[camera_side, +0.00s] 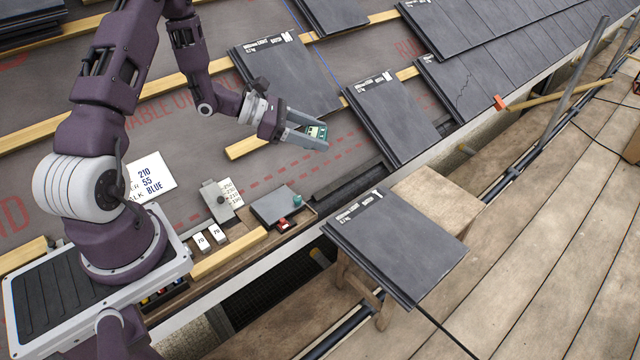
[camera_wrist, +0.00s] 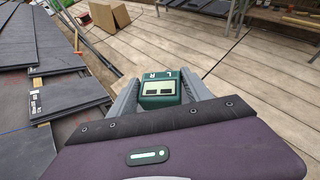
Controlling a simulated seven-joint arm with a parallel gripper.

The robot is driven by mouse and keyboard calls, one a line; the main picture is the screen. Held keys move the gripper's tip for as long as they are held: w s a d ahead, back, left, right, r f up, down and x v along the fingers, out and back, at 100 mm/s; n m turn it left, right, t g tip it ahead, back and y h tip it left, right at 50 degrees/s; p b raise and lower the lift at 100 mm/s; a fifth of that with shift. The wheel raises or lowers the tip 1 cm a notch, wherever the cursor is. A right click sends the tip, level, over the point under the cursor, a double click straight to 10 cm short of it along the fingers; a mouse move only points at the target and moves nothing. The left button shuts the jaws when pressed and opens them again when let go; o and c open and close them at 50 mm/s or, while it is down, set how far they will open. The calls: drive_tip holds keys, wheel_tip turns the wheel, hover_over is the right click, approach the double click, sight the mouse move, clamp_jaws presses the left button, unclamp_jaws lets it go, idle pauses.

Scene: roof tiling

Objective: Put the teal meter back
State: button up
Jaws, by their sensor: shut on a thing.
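The teal meter (camera_side: 317,131) is a small box with a pale display. My gripper (camera_side: 308,133) is shut on it and holds it in the air above the grey roof underlay, left of the slate stacks. In the wrist view the meter (camera_wrist: 160,90) sits between the two grey fingers of my gripper (camera_wrist: 162,92), with its display and the letters L and R showing. The side view shows a wooden tool ledge (camera_side: 235,252) below, along the roof edge, with a grey flat plate (camera_side: 276,206) on it. A place for the meter cannot be made out for certain.
Slate stacks (camera_side: 392,118) lie on the battens right of my gripper. Another slate stack (camera_side: 397,240) rests on a wooden stand. A white note card (camera_side: 150,178), a grey gauge block (camera_side: 216,200) and white tags (camera_side: 210,236) lie near my base. Scaffold planks (camera_side: 540,220) fill the lower right.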

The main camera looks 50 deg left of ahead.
drive_tip(key=s+d+r+m+g+h, duration=0.2)
drive_tip(key=s+d+r+m, duration=0.1)
drive_tip(key=s+d+r, duration=0.2)
drive_tip(key=shift+d+r, duration=0.35)
drive_tip(key=shift+d, duration=0.85)
drive_tip(key=shift+s, duration=0.1)
